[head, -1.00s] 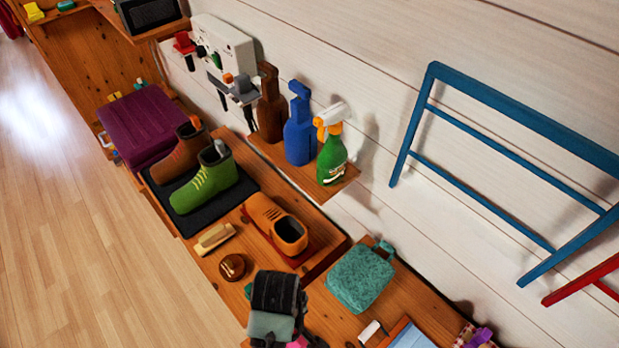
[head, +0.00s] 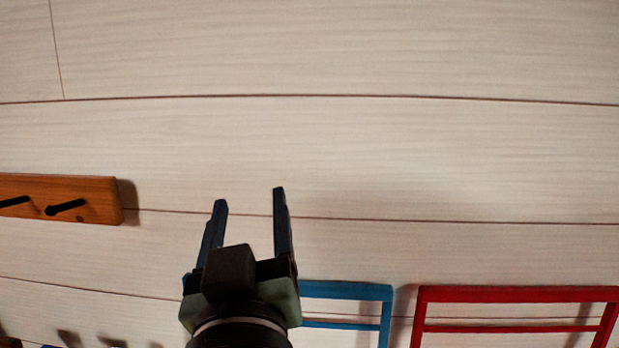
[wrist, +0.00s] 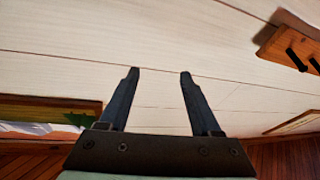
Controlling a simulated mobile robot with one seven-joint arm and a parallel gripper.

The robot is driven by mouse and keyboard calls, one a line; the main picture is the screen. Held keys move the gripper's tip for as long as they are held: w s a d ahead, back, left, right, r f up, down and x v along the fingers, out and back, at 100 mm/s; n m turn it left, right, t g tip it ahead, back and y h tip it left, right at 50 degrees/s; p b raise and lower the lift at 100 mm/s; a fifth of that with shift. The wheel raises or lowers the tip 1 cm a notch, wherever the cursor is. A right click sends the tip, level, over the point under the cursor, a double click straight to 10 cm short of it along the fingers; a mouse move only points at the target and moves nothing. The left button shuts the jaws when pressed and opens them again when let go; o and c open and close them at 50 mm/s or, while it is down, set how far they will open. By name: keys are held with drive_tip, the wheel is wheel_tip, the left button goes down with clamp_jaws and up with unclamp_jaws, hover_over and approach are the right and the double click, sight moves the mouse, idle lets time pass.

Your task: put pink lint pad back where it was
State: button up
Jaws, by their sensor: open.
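My gripper (head: 250,197) is raised in front of the pale plank wall, its two dark fingers apart with nothing between them. It also shows open and empty in the wrist view (wrist: 160,74), with only wall behind the fingertips. No pink lint pad shows in either view now.
A wooden peg rail (head: 98,198) with dark pegs is on the wall at left. A blue frame (head: 350,291), partly behind my gripper, and a red frame (head: 515,294) are at the bottom. The wrist view shows a wooden-edged thing (wrist: 50,104) at left. The upper wall is bare.

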drive_tip(key=s+d+r+m+t+h, duration=0.1)
drive_tip(key=s+d+r+m+t, duration=0.1)
drive_tip(key=s+r, duration=0.3)
drive_tip(key=s+d+r+m+t+h, duration=0.2)
drive_tip(key=s+d+r+t, duration=0.2)
drive_tip(key=r, duration=0.6)
drive_tip(key=shift+s+d, duration=0.45)
drive_tip(key=shift+s, duration=0.3)
